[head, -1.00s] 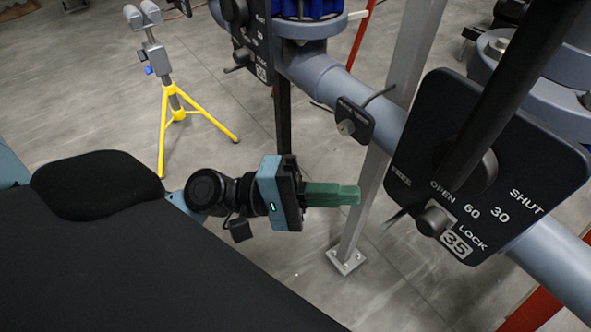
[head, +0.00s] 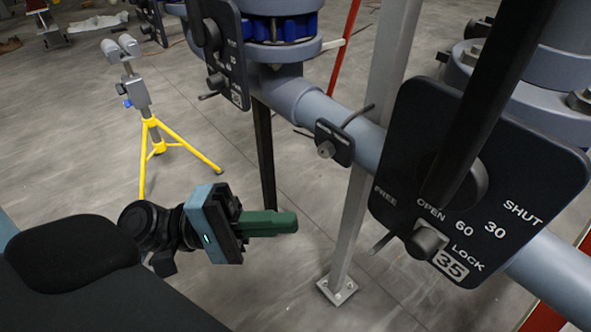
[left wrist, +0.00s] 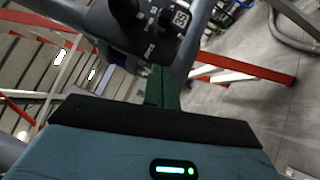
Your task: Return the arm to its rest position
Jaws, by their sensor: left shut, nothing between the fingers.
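My left gripper (head: 296,222) has green fingers, closed together with nothing between them. In the head view it is at the lower left of the middle, over the grey floor and apart from the pipework. In the left wrist view the green fingers (left wrist: 162,70) show pressed together, pointing towards a dark labelled plate (left wrist: 150,25). My left arm comes in from the lower left and is partly hidden by a dark body part of mine. My right gripper is not in view.
A large black valve plate (head: 480,180) with a dark lever stands at the right on a grey pipe (head: 330,115). A metal post (head: 352,225) rises right of the gripper. A yellow tripod stand (head: 160,130) is behind. The floor between is clear.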

